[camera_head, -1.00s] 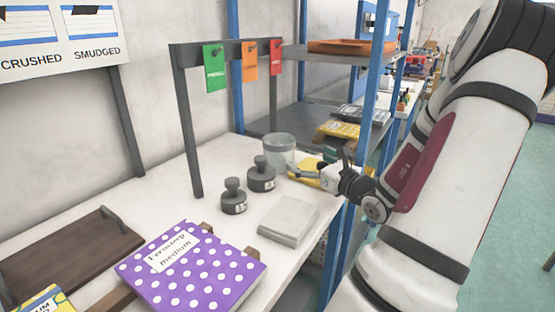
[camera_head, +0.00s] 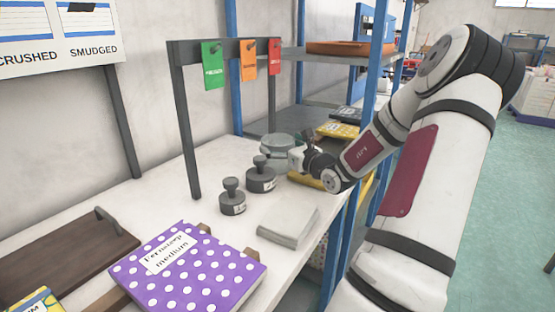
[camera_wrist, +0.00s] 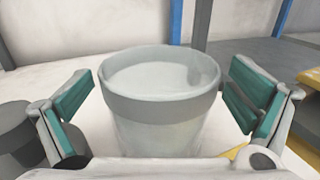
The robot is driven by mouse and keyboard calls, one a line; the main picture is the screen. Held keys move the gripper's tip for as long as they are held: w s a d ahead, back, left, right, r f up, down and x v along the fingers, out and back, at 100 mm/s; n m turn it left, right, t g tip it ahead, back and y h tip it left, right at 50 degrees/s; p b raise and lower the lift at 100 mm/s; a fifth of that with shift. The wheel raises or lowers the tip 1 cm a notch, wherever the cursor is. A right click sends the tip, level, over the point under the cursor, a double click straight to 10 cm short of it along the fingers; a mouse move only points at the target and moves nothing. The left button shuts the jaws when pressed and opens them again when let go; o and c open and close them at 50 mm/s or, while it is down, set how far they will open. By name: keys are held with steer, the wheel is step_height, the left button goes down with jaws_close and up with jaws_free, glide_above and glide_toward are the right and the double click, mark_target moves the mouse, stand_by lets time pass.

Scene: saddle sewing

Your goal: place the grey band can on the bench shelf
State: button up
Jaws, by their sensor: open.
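The grey band can (camera_wrist: 160,105) is a pale, translucent cylinder with a grey band below its rim. It stands upright on the white bench and fills the middle of the wrist view. It also shows in the head view (camera_head: 277,149), partly hidden by my gripper (camera_head: 293,158). In the wrist view my gripper (camera_wrist: 160,110) is open, with one teal-padded finger on each side of the can and a visible gap at both sides. The bench shelf cannot be told for certain; a grey shelf (camera_head: 330,57) on blue posts stands behind the bench.
Two dark knobbed weights (camera_head: 261,178) (camera_head: 232,200) stand left of the can. A pale block (camera_head: 288,222) and a purple dotted book (camera_head: 185,272) lie nearer. A dark frame with coloured tags (camera_head: 225,48) rises behind. A yellow item lies right of the can.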

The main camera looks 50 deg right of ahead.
steer(key=shift+w, duration=0.1)
steer(key=shift+c, duration=0.6)
steer(key=c, duration=1.2)
